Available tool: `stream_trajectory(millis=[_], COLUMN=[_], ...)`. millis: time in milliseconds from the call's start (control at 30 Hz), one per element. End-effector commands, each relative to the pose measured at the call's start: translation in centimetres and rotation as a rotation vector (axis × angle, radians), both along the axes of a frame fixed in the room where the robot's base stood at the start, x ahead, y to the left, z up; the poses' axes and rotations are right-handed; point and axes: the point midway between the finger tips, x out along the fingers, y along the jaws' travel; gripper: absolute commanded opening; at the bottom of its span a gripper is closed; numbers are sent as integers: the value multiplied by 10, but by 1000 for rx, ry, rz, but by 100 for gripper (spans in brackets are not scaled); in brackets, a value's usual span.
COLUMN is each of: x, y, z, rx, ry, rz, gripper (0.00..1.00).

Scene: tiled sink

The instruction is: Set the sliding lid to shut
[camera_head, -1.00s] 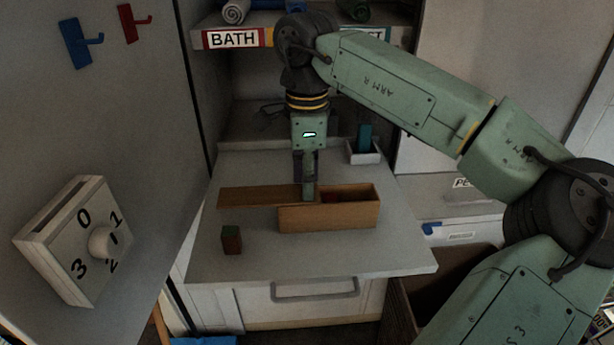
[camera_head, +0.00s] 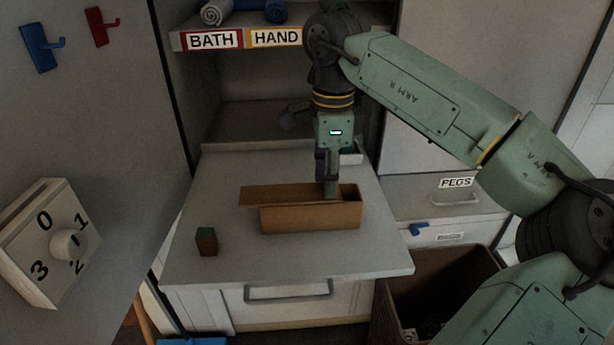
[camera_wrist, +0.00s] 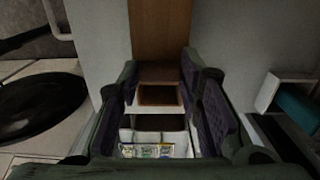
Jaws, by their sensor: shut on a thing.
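A long brown wooden box (camera_head: 310,218) stands on the grey worktop. Its flat sliding lid (camera_head: 270,193) covers most of the top and sticks out a little past the box's left end. A short gap at the right end of the box is uncovered. My gripper (camera_head: 332,190) points straight down at the right part of the lid and is shut on it; its fingers hide the exact grip. In the wrist view the lid (camera_wrist: 160,30) runs as a brown strip away from between the fingers.
A small brown block with a green top (camera_head: 206,242) stands on the worktop (camera_head: 300,265) at front left. A white tray (camera_head: 352,158) sits behind my gripper. A dial box (camera_head: 50,245) is on the left wall. An open brown bin (camera_head: 435,285) stands at lower right.

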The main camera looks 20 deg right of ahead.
Motion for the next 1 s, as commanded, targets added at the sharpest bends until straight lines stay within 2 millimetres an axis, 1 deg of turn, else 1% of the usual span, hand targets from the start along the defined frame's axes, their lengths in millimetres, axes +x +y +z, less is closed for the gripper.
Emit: stream_trajectory(millis=[33,100,200,533,567,833,1000], x=[-4,-7,-10,-10,-10,-10,-10], y=[-10,-22,-31,-33,-33,-33,-33], z=[0,0,-1,-1,-1,-1,-1], rx=[3,2,2,1,1,1,0], ry=[1,2,2,2,2,2,1], rz=[-2,-1,1,4,4,3,3], gripper=[0,0,0,0,35,53,53])
